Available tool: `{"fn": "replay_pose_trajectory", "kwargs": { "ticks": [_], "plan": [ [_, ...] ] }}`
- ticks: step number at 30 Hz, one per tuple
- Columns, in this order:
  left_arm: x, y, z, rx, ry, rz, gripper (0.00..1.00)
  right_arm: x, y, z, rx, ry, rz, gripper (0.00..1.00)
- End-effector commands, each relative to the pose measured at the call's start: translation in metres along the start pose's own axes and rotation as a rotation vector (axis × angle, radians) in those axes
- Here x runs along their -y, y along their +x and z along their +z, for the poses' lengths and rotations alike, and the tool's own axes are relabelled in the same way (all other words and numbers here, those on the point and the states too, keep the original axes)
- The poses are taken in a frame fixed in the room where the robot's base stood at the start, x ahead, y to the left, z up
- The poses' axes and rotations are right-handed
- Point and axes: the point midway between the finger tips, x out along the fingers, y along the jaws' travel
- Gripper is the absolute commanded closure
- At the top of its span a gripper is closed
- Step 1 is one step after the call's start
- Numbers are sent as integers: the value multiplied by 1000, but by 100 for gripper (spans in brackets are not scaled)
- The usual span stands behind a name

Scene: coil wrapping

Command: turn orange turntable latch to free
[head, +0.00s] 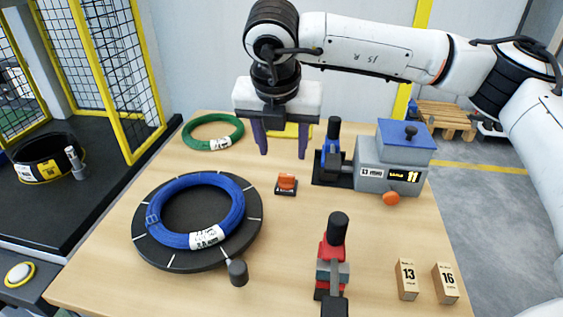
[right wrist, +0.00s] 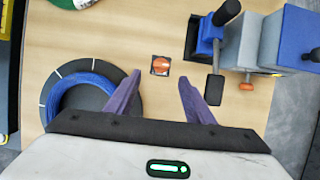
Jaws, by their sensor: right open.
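The orange latch (head: 287,182) sits on a small dark base on the table, just right of the turntable. It also shows in the right wrist view (right wrist: 160,65), ahead of and between the fingertips. The black turntable (head: 160,256) with white tick marks carries a blue coil (head: 236,213) with a white label. My right gripper (head: 281,155) is open and empty, above the table and behind the latch in the head view. Its two purple fingers show in the right wrist view (right wrist: 160,78), apart from the latch. My left gripper is not in view.
A green coil (head: 214,143) lies at the back left. A blue-handled tool (head: 332,160) and a grey box with blue lid (head: 390,170) stand right of the latch. A red-and-black tool (head: 334,255) and blocks 13 (head: 406,280) and 16 (head: 445,284) are at the front right.

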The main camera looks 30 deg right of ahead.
Motion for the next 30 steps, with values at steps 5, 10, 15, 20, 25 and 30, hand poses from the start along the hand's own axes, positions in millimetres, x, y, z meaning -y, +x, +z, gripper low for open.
{"fn": "replay_pose_trajectory", "kwargs": {
  "ticks": [5, 10, 15, 20, 25, 30],
  "plan": [
    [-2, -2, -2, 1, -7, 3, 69, 3, 22, 0, 4, 0, -17, 52],
    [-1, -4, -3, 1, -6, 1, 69, 4, 55, 0, 3, 1, -16, 52],
    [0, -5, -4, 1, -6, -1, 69, 4, 82, 0, 3, 1, -14, 52],
    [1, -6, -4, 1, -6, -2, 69, 3, 97, 0, 3, 0, -11, 52],
    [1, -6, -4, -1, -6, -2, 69, 3, 102, 0, 4, 0, -11, 52],
    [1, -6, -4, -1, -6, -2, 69, 3, 102, 0, 3, 0, -10, 52]
  ]
}}
